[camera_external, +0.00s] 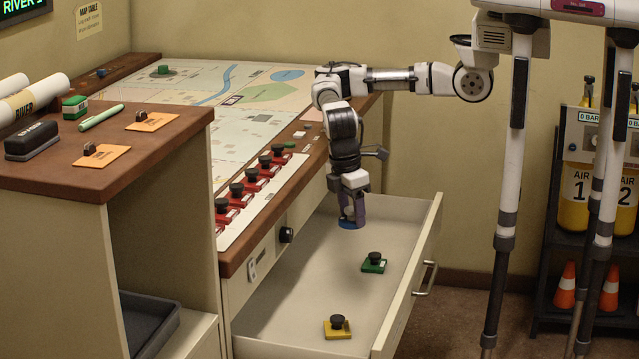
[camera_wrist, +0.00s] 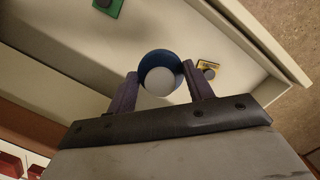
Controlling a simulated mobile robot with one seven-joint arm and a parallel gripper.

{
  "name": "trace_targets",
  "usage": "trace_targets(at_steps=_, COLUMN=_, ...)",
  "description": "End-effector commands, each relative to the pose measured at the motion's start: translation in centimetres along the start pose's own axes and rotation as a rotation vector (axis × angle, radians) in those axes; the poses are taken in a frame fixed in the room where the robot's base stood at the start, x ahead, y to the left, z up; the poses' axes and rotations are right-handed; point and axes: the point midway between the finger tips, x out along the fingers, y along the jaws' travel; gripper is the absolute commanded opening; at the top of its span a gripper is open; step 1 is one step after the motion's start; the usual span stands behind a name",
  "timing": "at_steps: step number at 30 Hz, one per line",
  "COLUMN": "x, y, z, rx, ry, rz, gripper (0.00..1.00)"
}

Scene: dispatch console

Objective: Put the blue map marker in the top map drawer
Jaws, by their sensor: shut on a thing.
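My gripper (camera_external: 349,207) points down over the back part of the open map drawer (camera_external: 434,224) and is shut on the blue map marker (camera_external: 351,225). In the wrist view the blue map marker (camera_wrist: 147,60) shows as a blue round piece with a pale round top, between the two fingers of my gripper (camera_wrist: 160,86). It appears to hang above the drawer floor; the exact height is hard to tell. The drawer is pulled out from the map table (camera_external: 240,125). Its floor also shows in the wrist view (camera_wrist: 90,62).
Inside the drawer are a green piece (camera_external: 373,264) and a yellow piece (camera_external: 337,329), both with black knobs. The drawer's front panel rises at right. Its floor between the pieces is clear.

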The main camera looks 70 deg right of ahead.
Motion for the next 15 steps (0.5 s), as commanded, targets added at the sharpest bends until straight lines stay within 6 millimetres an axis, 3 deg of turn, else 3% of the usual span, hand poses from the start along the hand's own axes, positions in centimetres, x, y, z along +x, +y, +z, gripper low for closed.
trace_targets(at_steps=15, x=12.4, y=-0.1, z=-1.7, rx=0.002, ry=-0.007, rz=-0.002, gripper=0.29)
